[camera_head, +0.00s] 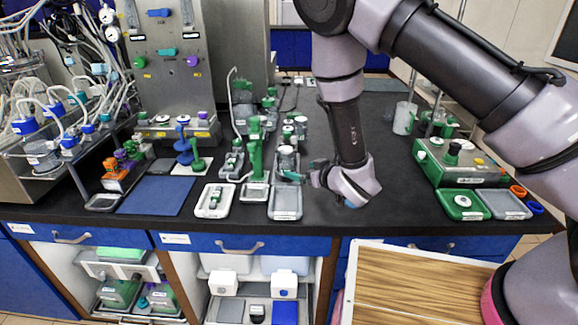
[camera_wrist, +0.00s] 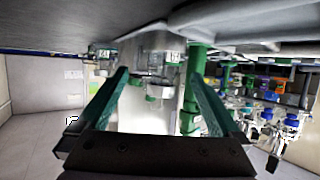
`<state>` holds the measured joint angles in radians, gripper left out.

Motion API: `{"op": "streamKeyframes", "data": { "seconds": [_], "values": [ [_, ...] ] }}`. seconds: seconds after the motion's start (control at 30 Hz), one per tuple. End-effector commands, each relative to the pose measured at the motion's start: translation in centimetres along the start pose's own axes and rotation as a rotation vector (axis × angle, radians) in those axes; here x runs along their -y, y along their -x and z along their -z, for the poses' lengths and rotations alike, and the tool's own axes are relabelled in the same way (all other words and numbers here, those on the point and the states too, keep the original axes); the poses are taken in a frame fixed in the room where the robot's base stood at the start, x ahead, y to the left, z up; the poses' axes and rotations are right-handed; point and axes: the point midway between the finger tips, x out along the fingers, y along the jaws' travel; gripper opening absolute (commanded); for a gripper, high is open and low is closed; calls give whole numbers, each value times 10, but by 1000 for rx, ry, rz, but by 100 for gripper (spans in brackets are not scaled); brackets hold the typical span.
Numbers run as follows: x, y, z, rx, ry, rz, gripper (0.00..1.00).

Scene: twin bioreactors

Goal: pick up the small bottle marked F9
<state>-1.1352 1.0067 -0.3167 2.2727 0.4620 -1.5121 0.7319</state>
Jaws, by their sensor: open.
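My gripper (camera_head: 290,175) is low over the dark bench in the head view, with its fingers pointing left. In the wrist view my gripper (camera_wrist: 160,76) is open, with two green fingers apart and nothing clearly held between them. The wrist picture looks upside down. Clear small bottles with white labels and green parts (camera_wrist: 150,62) show ahead, around the gap between the fingers. In the head view, small bottles with white tops (camera_head: 288,132) stand just behind my gripper. Their labels are too small to read, so I cannot tell which is F9.
A grey tray (camera_head: 286,209) lies in front of my gripper. A white tray (camera_head: 214,213) and a green-handled stand (camera_head: 255,165) are to the left. A blue mat (camera_head: 150,195) lies farther left. The bench right of my gripper is clear up to a green-and-steel unit (camera_head: 455,176).

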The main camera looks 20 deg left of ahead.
Motion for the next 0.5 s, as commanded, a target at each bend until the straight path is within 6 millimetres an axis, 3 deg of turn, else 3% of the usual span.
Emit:
{"op": "streamKeyframes", "data": {
  "seconds": [0.27,0.5],
  "values": [
    [3,-25,2,0,3,2,100],
    [6,-60,6,-1,2,1,100]
  ]
}}
